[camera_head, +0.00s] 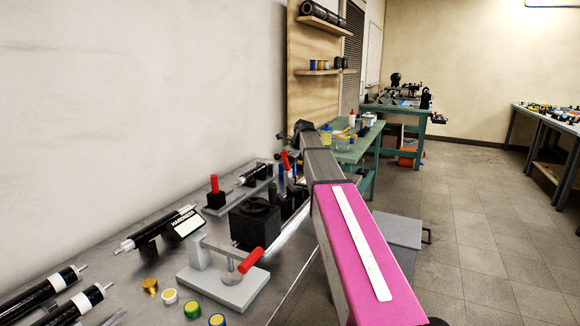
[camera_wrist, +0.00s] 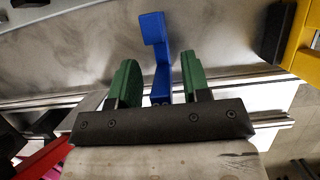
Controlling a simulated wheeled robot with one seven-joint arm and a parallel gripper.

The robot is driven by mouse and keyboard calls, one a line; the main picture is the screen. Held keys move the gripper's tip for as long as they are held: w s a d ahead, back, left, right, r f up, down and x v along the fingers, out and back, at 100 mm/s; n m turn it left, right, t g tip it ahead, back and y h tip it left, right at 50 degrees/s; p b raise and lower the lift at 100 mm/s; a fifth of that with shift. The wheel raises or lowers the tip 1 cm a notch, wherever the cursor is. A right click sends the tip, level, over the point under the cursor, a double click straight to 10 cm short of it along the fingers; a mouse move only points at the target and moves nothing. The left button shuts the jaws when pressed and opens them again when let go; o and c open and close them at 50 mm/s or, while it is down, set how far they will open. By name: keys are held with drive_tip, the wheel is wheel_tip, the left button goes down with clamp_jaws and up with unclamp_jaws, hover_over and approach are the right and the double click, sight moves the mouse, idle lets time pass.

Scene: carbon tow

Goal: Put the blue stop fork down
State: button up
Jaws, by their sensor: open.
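The blue stop fork (camera_wrist: 157,45) is in the wrist view, a long blue bar with a hooked far end. Its lower part lies between the two green fingers of my gripper (camera_wrist: 160,75). The fingers stand apart, with a gap showing on each side of the fork, wider on the left. The fork's near end is hidden behind the dark gripper bar. Behind it is a grey metal surface; I cannot tell whether the fork touches it. In the head view my arm hides most of the gripper area, and I cannot make out the fork for certain.
The metal bench (camera_head: 130,285) holds a grey clamp with a red handle (camera_head: 250,260), a black block (camera_head: 254,222), black rolls (camera_head: 160,228) and several coloured caps. A yellow part (camera_wrist: 300,45) is at the wrist view's right, a red part (camera_wrist: 45,160) at lower left.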

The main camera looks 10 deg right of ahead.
drive_tip(key=v, duration=1.2)
